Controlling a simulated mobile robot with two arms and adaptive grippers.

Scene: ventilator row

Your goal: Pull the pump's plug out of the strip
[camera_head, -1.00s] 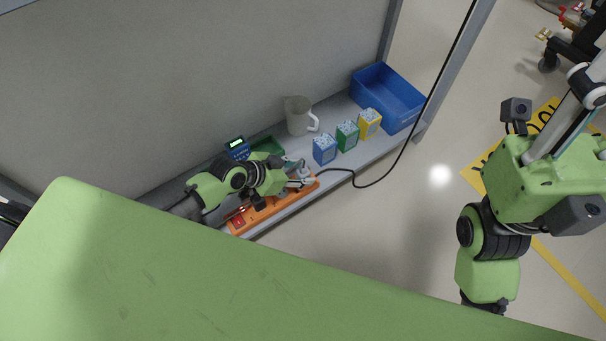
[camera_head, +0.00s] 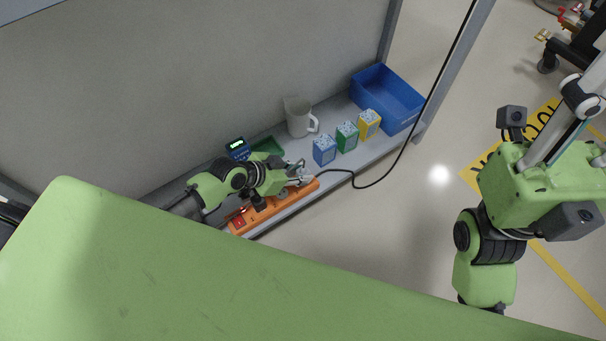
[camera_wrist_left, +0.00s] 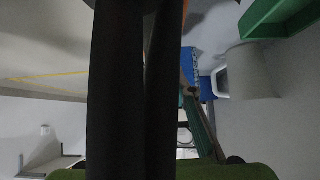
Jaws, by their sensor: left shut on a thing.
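The orange power strip (camera_head: 262,217) lies along the front of the low shelf, with a red switch (camera_head: 239,222) at its left end. My left gripper (camera_head: 301,177) is over the strip's right end, shut on a small pale plug that the fingers mostly cover. I cannot tell whether the plug still touches its socket. A black cord (camera_head: 337,170) runs off to the right from near the fingers. A blue device with a lit green display (camera_head: 238,145), perhaps the pump, stands behind my arm. In the left wrist view, dark finger parts (camera_wrist_left: 135,95) block the middle. My right gripper is out of view.
A grey jug (camera_head: 298,118), blue (camera_head: 324,152), green (camera_head: 347,137) and yellow (camera_head: 369,124) boxes and a blue bin (camera_head: 391,90) stand to the right on the shelf. A green tray (camera_head: 268,146) is behind my gripper. Floor in front is clear.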

